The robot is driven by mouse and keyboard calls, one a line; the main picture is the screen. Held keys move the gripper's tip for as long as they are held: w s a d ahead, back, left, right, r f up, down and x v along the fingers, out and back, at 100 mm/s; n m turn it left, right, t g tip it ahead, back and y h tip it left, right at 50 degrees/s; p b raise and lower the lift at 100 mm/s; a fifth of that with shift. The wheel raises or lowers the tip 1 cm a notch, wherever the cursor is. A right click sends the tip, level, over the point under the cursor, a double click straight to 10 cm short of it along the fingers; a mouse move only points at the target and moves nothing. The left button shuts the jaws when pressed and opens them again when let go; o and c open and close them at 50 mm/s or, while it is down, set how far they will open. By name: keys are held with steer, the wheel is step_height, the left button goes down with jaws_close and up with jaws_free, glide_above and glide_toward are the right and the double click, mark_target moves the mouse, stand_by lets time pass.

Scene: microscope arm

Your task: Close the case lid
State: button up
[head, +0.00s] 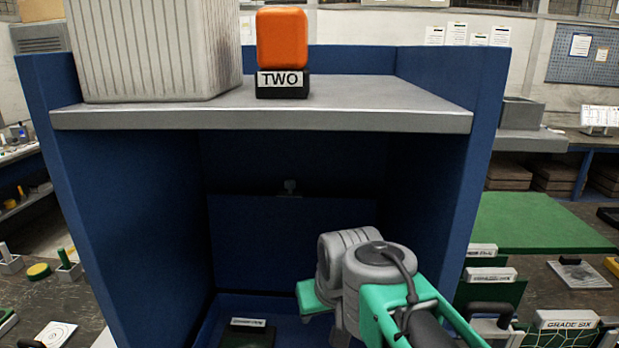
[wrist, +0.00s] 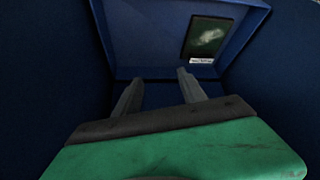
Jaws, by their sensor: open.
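The case lid (head: 255,235) stands upright at the back of a blue alcove, with a small grey catch at its top edge. The blue case (head: 215,312) lies open below it, with a dark labelled item (head: 248,330) inside. In the wrist view the case (wrist: 150,62) is ahead of the fingers, with a dark green labelled item (wrist: 208,38) at upper right. My gripper (wrist: 158,86) is open and empty, its two grey fingers apart. In the head view my wrist hangs in front of the alcove at right, over part of the case; the fingertips are hidden there.
A grey shelf (head: 380,108) roofs the alcove, bearing a ribbed bin (head: 155,50) and an orange block labelled TWO (head: 282,40). Blue side walls (head: 130,200) close in both sides. A green surface (head: 540,225) and labelled items lie outside at right.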

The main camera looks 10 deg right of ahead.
mark_target(291, 181)
steer(key=w+r+t, duration=0.3)
steer(key=w+r, duration=1.2)
steer(key=w, duration=0.4)
steer(key=shift+m, duration=0.4)
steer(key=w+p, duration=0.1)
steer(key=w, duration=0.2)
steer(key=w+p, duration=0.2)
steer(key=w, duration=0.2)
steer(key=w+p, duration=0.2)
steer(key=w, duration=0.2)
steer(key=shift+w+d+f, duration=0.15)
steer(key=shift+w+d, duration=0.05)
steer(key=shift+d, duration=0.05)
steer(key=shift+w+f, duration=0.1)
steer(key=shift+f, duration=0.2)
jaws_close()
